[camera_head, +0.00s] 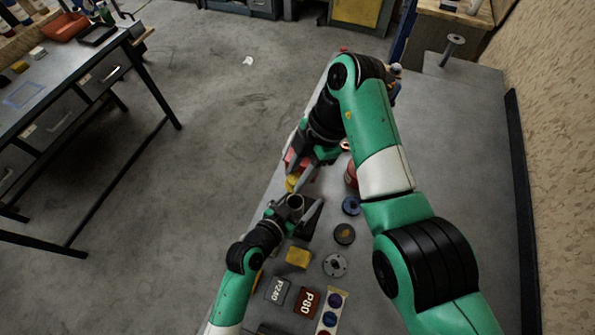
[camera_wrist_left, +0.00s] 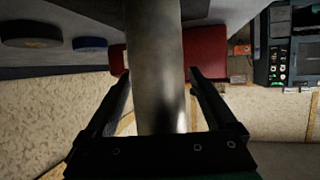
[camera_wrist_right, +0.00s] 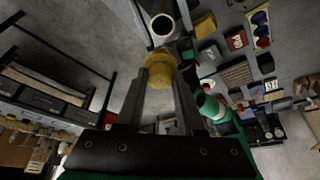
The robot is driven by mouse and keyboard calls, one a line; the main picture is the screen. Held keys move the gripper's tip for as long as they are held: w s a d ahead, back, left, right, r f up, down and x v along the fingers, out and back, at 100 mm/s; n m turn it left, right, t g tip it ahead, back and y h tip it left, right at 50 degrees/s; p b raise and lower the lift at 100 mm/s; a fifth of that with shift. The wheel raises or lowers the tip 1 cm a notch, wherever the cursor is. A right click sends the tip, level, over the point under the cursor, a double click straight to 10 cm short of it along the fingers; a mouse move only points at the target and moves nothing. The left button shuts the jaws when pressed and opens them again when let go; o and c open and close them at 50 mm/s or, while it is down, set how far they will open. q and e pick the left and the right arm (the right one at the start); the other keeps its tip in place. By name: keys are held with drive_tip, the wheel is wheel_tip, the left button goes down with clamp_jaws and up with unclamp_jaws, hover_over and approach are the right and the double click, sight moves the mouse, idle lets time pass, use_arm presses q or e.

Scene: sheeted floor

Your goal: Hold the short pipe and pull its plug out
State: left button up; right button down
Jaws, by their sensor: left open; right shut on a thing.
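The short pipe (camera_head: 295,202) is a grey metal tube with an open mouth facing up in the head view. It stands between the fingers of my left gripper (camera_head: 297,211), which is open. The left wrist view shows the pipe (camera_wrist_left: 155,60) between the two spread fingers (camera_wrist_left: 160,82); I cannot tell whether it touches them. My right gripper (camera_wrist_right: 160,78) is shut on the yellow plug (camera_wrist_right: 158,64). The plug (camera_head: 291,183) is apart from the pipe, close to its open mouth (camera_wrist_right: 162,24) in the right wrist view.
On the grey bench lie a yellow block (camera_head: 298,257), a dark disc (camera_head: 344,234), a blue ring (camera_head: 351,205), a grey flanged disc (camera_head: 335,265) and sanding blocks (camera_head: 306,302). A red can (camera_head: 351,175) stands behind my right arm.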

use_arm(q)
drive_tip(key=shift+s, duration=0.1)
drive_tip(key=v, duration=1.2)
drive_tip(key=shift+a+f, duration=0.1)
